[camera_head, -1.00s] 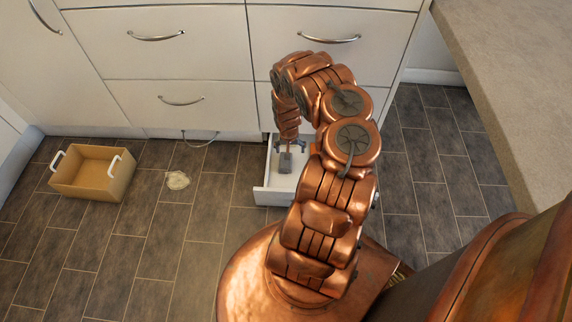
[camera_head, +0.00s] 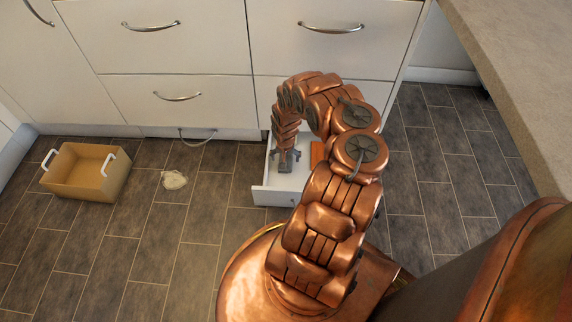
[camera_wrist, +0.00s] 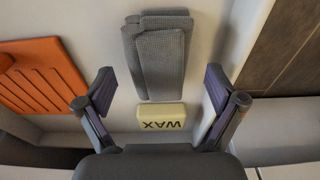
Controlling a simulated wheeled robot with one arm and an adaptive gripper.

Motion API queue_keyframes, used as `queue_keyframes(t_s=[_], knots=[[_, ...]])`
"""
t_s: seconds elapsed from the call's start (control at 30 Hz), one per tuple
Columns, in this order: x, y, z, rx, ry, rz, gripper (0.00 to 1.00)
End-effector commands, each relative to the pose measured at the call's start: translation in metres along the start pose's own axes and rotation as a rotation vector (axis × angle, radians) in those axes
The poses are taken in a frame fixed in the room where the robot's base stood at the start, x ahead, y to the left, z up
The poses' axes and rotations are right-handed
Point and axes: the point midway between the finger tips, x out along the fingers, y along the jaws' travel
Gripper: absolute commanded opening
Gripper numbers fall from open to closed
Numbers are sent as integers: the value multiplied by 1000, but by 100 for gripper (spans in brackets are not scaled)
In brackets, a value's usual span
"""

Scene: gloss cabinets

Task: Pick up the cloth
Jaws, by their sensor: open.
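A grey folded cloth (camera_wrist: 158,60) lies on the white floor of the open drawer (camera_head: 275,194). The wrist view shows it whole, upper middle, ahead of and between my fingers. In the head view my arm and gripper cover that spot, so I cannot make it out clearly there. My gripper (camera_wrist: 160,80) is open and empty, with one finger on each side. In the head view my gripper (camera_head: 285,157) points down into the drawer. I cannot tell its exact height above the cloth.
A cream block marked WAX (camera_wrist: 161,116) sits between the cloth and my palm. An orange ribbed board (camera_wrist: 45,74) lies at left in the drawer. On the tiled floor are a tan box (camera_head: 85,174) and a pale crumpled piece (camera_head: 174,180). A countertop (camera_head: 510,60) is at right.

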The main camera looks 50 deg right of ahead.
Motion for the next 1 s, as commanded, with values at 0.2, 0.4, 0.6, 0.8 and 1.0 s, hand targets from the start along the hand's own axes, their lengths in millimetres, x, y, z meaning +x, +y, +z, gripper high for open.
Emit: queue_keyframes(t_s=[0.2,0.4,0.6,0.8,1.0], knots=[[16,1,2,1,-3,1,94],[16,1,1,1,-3,1,94],[16,1,1,1,-3,1,78],[16,1,1,1,-3,1,57],[16,1,1,1,-3,1,36]])
